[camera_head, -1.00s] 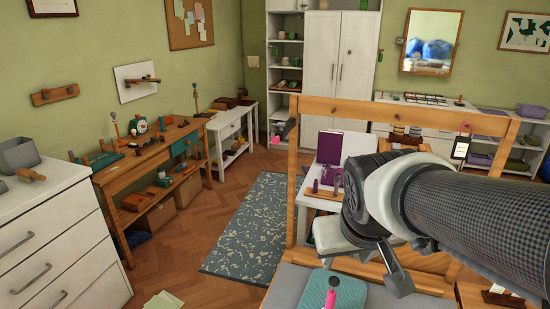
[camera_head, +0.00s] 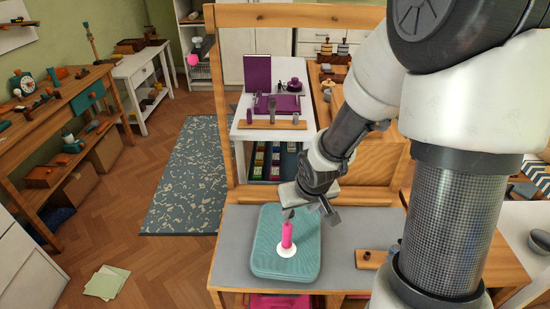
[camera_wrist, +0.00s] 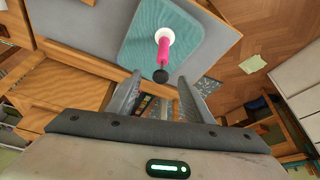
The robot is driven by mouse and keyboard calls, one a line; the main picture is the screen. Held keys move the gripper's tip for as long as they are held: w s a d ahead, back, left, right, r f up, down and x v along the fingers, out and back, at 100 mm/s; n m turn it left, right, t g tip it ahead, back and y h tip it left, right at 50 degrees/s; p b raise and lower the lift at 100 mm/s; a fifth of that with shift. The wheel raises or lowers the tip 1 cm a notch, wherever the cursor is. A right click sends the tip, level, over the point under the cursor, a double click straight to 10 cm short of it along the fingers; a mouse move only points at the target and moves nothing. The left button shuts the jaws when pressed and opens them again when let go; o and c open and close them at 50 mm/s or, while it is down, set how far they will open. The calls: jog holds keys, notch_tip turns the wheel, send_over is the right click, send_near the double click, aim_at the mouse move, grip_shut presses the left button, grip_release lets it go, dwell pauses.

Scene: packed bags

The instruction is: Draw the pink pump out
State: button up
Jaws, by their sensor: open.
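The pink pump (camera_head: 287,237) stands upright from a white round collar (camera_head: 287,249) in the top of a teal padded bag (camera_head: 262,262). The bag lies on a grey-topped wooden bench (camera_head: 345,262). In the wrist view the pump (camera_wrist: 163,50) ends in a dark round tip. My gripper (camera_head: 309,208) is open and empty, just above the pump in the head view. In the wrist view the dark tip lies just beyond the gap between my fingers (camera_wrist: 160,95). One finger partly covers the pump's upper end in the head view; I cannot tell whether they touch.
The bench's wooden frame (camera_head: 295,15) rises behind the bag. A wooden strip with a dark knob (camera_head: 374,256) lies to the right on the bench. A white table with purple things (camera_head: 258,70) stands beyond the frame. The grey top between bag and strip is clear.

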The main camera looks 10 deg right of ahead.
aim_at(288, 225)
jog(key=b+x, duration=0.2)
jog(key=x, duration=0.4)
jog(key=b+x, duration=0.2)
jog(key=x, duration=0.4)
jog(key=b+x, duration=0.2)
jog(key=x, duration=0.4)
jog(key=shift+w+a+f, duration=0.1)
jog(key=shift+a+f, duration=0.2)
jog(key=shift+f, duration=0.1)
grip_shut()
jog(key=shift+r+p, duration=1.5)
jog(key=shift+r, duration=0.65)
